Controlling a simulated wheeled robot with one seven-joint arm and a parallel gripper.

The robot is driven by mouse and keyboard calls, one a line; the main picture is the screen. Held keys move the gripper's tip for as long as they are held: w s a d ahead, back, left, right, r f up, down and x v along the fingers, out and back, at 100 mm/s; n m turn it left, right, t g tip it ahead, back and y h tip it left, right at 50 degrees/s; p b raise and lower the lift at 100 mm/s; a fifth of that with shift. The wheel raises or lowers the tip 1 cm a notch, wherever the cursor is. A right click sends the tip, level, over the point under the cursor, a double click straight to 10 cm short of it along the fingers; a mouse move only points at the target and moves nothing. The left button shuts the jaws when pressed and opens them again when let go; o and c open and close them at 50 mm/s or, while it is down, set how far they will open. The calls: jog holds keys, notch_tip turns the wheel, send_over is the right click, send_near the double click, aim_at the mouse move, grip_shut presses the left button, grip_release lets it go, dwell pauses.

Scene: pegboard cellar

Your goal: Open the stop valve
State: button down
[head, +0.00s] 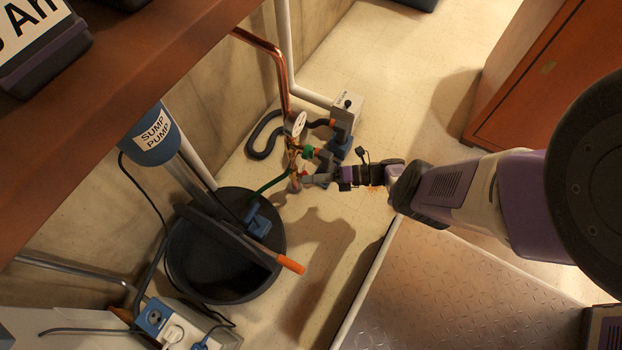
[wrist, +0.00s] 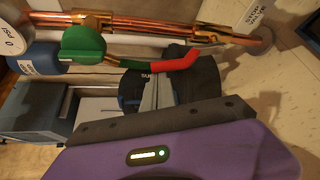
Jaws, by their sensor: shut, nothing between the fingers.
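The stop valve sits on a copper pipe. My gripper (wrist: 160,92) is shut and empty. Its fingertips are just below the lever in the wrist view; whether they touch it I cannot tell. In the head view my gripper (head: 304,182) is beside the valve fittings.
A pressure gauge (head: 296,123) and copper pipe (head: 274,55) stand close to the valve. A black sump tub (head: 195,268) with an orange-ended handle is at lower left. A grey box (head: 347,105) stands behind. Open floor lies towards the wooden cabinet (head: 545,80).

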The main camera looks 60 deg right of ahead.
jog(key=shift+d+r, duration=0.25)
jog(key=shift+d, duration=0.95)
jog(key=shift+w+d, duration=0.1)
jog(key=shift+d, duration=0.1)
jog(key=shift+r, duration=0.1)
jog(key=s+a+p, duration=0.1)
jog(key=a+p, duration=0.2)
jog(key=a, duration=0.1)
jog(key=f+b+v, duration=0.1)
jog(key=b+v, duration=0.1)
jog(key=v, duration=0.7)
jog(key=shift+s+d+f+b, duration=0.25)
jog(key=shift+s+f+b, duration=0.15)
jog(key=shift+s+f, duration=0.1)
